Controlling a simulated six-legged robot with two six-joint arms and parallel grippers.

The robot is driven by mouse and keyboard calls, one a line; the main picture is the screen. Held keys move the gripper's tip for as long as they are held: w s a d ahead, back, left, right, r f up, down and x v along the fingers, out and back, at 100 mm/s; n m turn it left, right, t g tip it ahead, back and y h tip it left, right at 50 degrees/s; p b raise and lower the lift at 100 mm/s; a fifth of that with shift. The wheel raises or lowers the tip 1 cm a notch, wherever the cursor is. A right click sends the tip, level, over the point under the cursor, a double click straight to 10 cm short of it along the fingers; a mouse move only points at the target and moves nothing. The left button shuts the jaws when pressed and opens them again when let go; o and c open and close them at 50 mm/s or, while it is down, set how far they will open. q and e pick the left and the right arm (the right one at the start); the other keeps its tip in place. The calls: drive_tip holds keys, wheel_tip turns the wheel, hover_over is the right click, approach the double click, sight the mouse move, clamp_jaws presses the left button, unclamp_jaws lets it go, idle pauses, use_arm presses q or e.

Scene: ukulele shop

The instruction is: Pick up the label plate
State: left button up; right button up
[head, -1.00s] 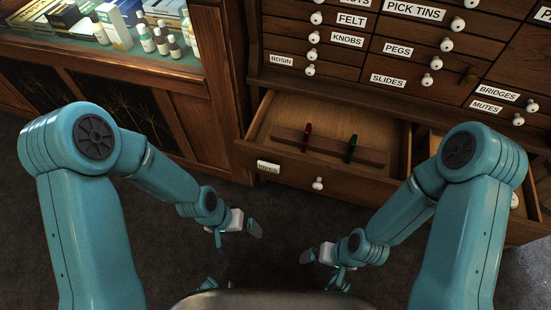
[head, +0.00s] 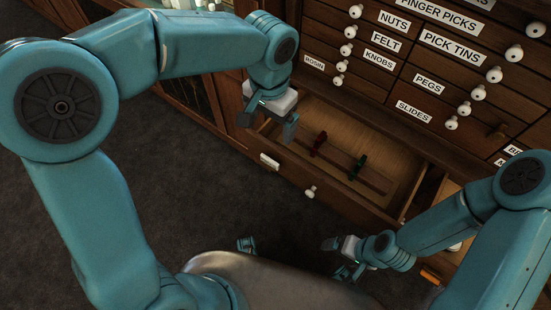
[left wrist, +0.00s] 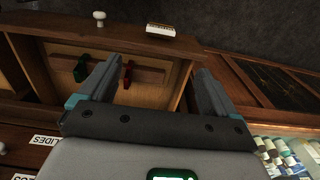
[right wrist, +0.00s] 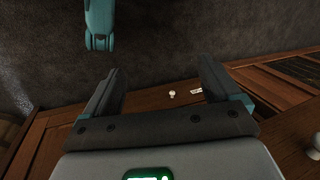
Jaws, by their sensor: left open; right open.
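The label plate (head: 269,160) is a small white rectangle at the left end of the open drawer's front. It also shows in the left wrist view (left wrist: 160,29), beyond the fingertips, and small in the right wrist view (right wrist: 196,91). Its lettering is too small to read now. My left gripper (head: 268,123) is open and empty, above and a little behind the plate, over the drawer's left end. My right gripper (head: 336,257) is open and empty, low in front of the drawer and well apart from the plate.
The open drawer (head: 340,204) has a white knob (head: 310,192) on its front. Inside lies a wooden bar (head: 345,169) with a red and a green piece. Closed labelled drawers rise behind. A glass display case stands at the left. The dark carpet (head: 190,190) in front is clear.

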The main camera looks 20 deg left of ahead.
use_arm(q)
drive_tip(key=b, duration=0.3)
approach(271, 157)
drive_tip(key=shift+s+f, duration=0.8)
drive_tip(key=shift+s, duration=0.05)
drive_tip(key=f, duration=0.1)
drive_tip(key=f+b, duration=0.1)
drive_tip(key=f, duration=0.1)
drive_tip(key=f+b, duration=0.1)
drive_tip(key=f, duration=0.1)
drive_tip(key=shift+d+f, duration=0.1)
drive_tip(key=shift+d, duration=0.2)
drive_tip(key=c, duration=1.1)
